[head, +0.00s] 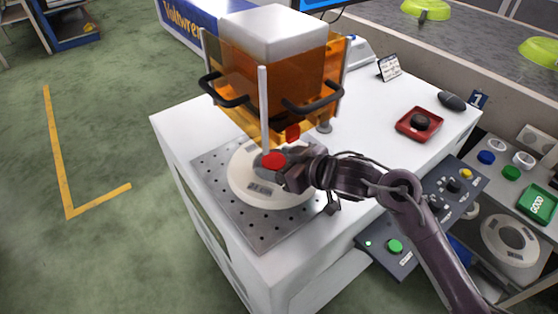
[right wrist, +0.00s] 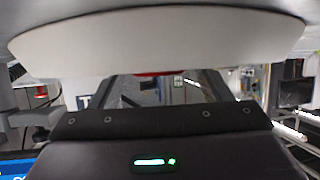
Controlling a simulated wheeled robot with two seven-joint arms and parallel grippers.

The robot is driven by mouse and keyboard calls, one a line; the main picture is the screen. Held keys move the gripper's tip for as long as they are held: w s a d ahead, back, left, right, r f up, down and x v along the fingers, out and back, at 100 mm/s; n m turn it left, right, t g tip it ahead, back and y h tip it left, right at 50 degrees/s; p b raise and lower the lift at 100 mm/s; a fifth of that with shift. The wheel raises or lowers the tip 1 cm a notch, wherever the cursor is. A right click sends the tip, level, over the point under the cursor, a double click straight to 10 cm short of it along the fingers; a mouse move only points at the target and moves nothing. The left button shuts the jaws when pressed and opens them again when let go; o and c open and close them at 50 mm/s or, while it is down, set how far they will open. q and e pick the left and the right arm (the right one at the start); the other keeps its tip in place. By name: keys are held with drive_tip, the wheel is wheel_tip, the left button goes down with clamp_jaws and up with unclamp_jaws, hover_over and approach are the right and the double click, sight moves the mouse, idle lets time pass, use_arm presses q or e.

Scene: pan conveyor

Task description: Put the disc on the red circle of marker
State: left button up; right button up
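The pale grey disc (head: 245,184) lies flat over the perforated metal plate under the marker, an orange see-through box with a white top (head: 262,75). A red round patch (head: 272,160) shows at the disc's middle, beside my gripper; I cannot tell whether it is the marker's red circle. My right gripper (head: 281,170) is at the disc's middle, just right of the red patch. In the right wrist view the disc's rim (right wrist: 160,45) fills the top, close to the gripper. The fingertips are hidden or too small, so their grip is unclear. My left gripper is not in view.
The metal plate (head: 268,236) sits on a white table (head: 370,125). A red box with a black button (head: 419,123) is at the right. Another disc (head: 497,252) lies on a lower shelf at the right.

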sight(279, 164)
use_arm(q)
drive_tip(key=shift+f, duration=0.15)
use_arm(e)
drive_tip(key=shift+s+a+f, duration=0.1)
drive_tip(key=shift+s+f, duration=0.05)
drive_tip(key=shift+f, duration=0.35)
drive_tip(key=shift+s+f, duration=0.15)
drive_tip(key=shift+f, duration=0.3)
drive_tip(key=shift+r, duration=0.2)
drive_tip(key=shift+s+d+r+p, duration=0.35)
drive_tip(key=shift+s+d+r, duration=0.05)
drive_tip(key=shift+d+r, duration=0.25)
drive_tip(key=shift+s+d+r+p, duration=0.3)
drive_tip(key=shift+s+d+r, duration=0.05)
drive_tip(key=shift+d+r, duration=0.25)
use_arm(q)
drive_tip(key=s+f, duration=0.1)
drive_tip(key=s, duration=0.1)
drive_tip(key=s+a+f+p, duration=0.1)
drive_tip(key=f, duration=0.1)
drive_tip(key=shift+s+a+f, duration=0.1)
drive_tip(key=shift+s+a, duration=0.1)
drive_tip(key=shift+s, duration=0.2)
use_arm(e)
drive_tip(key=v, duration=0.8)
drive_tip(key=shift+s+d+r, duration=0.15)
drive_tip(key=shift+s+r, duration=0.05)
drive_tip(key=shift+r, duration=0.2)
